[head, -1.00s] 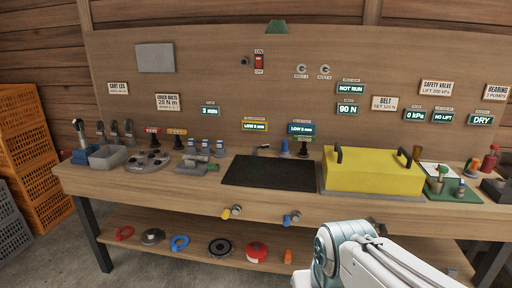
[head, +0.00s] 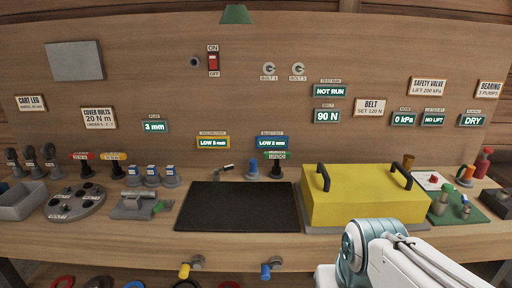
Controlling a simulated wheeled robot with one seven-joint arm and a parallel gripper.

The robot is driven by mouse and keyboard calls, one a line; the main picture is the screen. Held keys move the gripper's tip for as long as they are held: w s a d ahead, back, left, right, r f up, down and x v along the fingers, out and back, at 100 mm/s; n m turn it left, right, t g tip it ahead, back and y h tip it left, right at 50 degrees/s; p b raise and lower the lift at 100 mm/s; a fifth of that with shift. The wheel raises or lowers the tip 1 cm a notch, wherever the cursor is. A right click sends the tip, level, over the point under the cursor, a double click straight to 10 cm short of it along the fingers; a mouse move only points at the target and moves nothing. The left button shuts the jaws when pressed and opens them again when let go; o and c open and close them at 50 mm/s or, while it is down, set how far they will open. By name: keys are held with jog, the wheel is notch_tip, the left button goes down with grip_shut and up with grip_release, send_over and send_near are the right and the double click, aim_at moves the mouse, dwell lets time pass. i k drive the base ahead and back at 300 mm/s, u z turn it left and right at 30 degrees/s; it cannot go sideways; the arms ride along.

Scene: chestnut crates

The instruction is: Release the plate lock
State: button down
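No part in the head view is clearly labelled as the plate lock. A dark flat plate (head: 238,208) lies on the bench top. Behind it are a small metal lever (head: 227,168), a blue knob (head: 253,169) and a black knob (head: 276,169). A small green sign (head: 276,156) sits just above the black knob, its text too small to read. Yellow and blue handles (head: 185,270) (head: 267,271) stick out at the bench's front edge. My white arm reaches in at the lower right, in front of the bench; its gripper is not visible.
A yellow cover (head: 365,207) with two black handles stands right of the dark plate. A grey vise-like tool (head: 132,207) and a round bolt holder (head: 75,203) stand to the left. A green mat (head: 458,208) with small parts lies far right. The bench's front strip is mostly clear.

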aim_at(226, 168)
jog(key=u, duration=0.1)
jog(key=i, duration=1.2)
jog(key=u, duration=0.3)
